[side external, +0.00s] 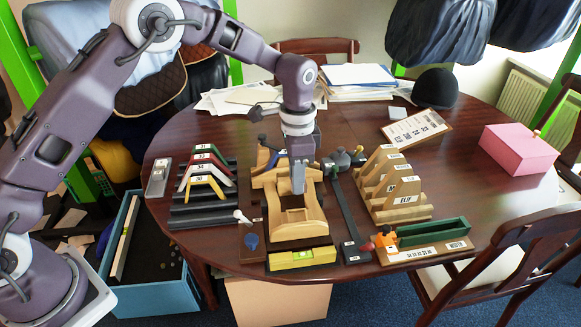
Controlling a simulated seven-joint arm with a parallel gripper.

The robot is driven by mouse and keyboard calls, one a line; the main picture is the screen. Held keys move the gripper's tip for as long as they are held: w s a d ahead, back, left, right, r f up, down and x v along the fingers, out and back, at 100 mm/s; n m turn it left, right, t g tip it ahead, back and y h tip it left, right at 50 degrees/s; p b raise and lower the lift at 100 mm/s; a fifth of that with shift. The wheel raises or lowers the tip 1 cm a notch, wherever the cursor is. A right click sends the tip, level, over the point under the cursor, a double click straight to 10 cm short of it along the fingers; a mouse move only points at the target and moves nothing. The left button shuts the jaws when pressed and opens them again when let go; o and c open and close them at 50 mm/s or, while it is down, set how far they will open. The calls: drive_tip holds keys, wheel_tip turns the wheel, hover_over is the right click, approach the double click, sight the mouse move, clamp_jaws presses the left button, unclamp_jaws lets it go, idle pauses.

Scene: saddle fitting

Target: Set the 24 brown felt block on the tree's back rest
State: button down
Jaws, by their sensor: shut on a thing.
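The wooden saddle tree (307,222) sits near the front middle of the round table, a pale tan frame with an opening in its middle. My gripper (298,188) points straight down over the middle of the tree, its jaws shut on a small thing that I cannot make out. The fingertips are in or just above the tree's opening; contact cannot be told. I cannot pick out the brown felt block or read a 24 anywhere; my gripper hides part of the tree.
A dark rack with labelled coloured arches (207,185) stands left, and a tan rack of labelled wedges (392,190) stands right. A level (302,257) lies in front of the tree. A green trough (432,232) is front right, a pink box (517,150) far right.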

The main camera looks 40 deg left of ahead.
drive_tip(key=shift+f, duration=2.9)
drive_tip(key=shift+f, duration=0.3)
drive_tip(key=shift+f, duration=0.6)
drive_tip(key=shift+f, duration=0.15)
drive_tip(key=shift+f, duration=0.4)
drive_tip(key=shift+f, duration=0.2)
drive_tip(key=c, duration=0.6)
unclamp_jaws()
drive_tip(key=shift+c, duration=0.2)
